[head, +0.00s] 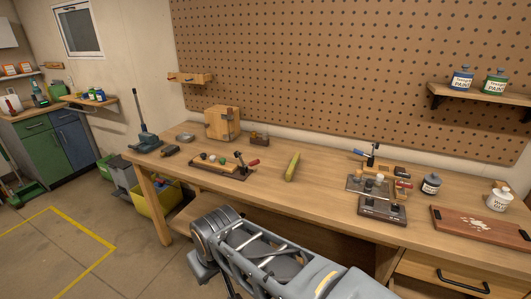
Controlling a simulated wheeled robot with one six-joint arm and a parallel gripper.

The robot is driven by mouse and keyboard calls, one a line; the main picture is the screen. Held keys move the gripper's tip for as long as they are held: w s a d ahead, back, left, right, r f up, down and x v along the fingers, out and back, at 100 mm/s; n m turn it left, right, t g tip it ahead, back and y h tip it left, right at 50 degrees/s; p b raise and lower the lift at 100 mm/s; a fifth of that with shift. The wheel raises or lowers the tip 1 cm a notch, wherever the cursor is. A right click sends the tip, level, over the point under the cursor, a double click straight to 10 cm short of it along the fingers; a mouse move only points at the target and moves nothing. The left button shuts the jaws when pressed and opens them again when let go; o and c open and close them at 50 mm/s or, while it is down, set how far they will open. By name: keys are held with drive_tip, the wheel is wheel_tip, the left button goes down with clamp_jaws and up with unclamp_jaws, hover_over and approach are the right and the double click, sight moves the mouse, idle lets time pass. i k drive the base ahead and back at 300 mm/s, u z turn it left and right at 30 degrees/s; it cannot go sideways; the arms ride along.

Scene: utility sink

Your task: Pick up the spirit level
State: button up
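A long yellow-green bar, which looks like the spirit level (292,167), lies near the middle of the wooden workbench in the head view. It points away from me, with clear bench top on both sides. Parts of my grey arm show at the bottom of the picture, in front of the bench and apart from the bar. I see no fingers of my gripper in this view.
On the workbench (325,212), a wooden board with small tools (220,168) lies left of the bar. Metal fixtures (382,208) stand to its right, beside a dark jar (431,184). A reddish cutting board (482,228) lies far right. The pegboard (340,70) rises behind.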

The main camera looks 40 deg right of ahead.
sight(290, 171)
drive_tip(key=i, duration=2.2)
drive_tip(key=z, duration=2.95)
